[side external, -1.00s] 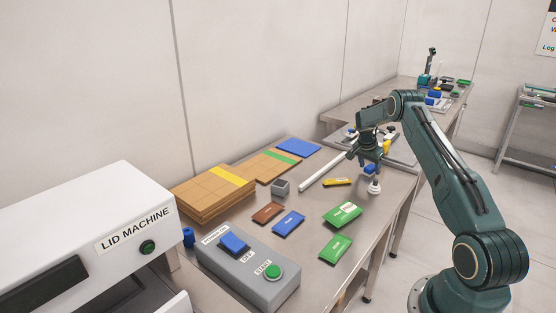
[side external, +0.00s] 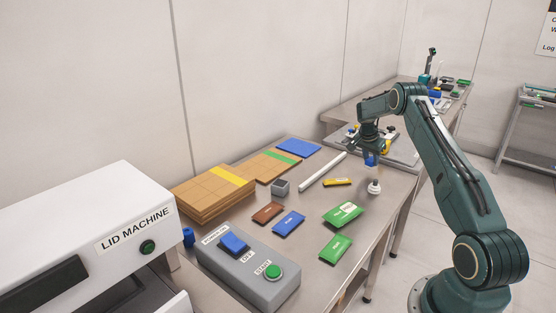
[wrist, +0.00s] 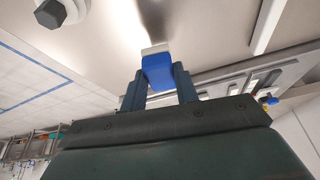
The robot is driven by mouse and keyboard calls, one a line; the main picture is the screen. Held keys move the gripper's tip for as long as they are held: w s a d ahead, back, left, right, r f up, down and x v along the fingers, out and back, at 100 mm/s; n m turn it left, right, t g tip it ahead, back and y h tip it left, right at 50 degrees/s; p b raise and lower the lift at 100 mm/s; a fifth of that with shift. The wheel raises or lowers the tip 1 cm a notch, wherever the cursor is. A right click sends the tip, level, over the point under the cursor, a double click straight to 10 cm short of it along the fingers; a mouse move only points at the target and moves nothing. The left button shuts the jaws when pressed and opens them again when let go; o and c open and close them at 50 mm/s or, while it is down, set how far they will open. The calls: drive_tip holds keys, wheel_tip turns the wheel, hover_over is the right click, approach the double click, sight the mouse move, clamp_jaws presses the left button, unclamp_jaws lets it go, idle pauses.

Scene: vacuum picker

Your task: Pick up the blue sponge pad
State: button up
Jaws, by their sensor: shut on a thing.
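The blue sponge pad (side external: 371,161) is a small blue block, and my gripper (side external: 370,153) is shut on it from above. In the side external view it hangs clear above the steel table. In the wrist view the sponge pad (wrist: 157,70) sits between the two dark fingers of my gripper (wrist: 158,78). A pale grey-white strip shows at its far end. The fingers hide part of its sides.
A white round piece with a dark knob (side external: 374,187) stands just below the pad. A grey tray (side external: 402,150) is behind my gripper. Bare table lies among the packets.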

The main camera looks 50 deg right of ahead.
sight(371, 160)
wheel_tip(371, 160, up, 17)
drive_tip(key=shift+f, duration=0.15)
idle(0.7)
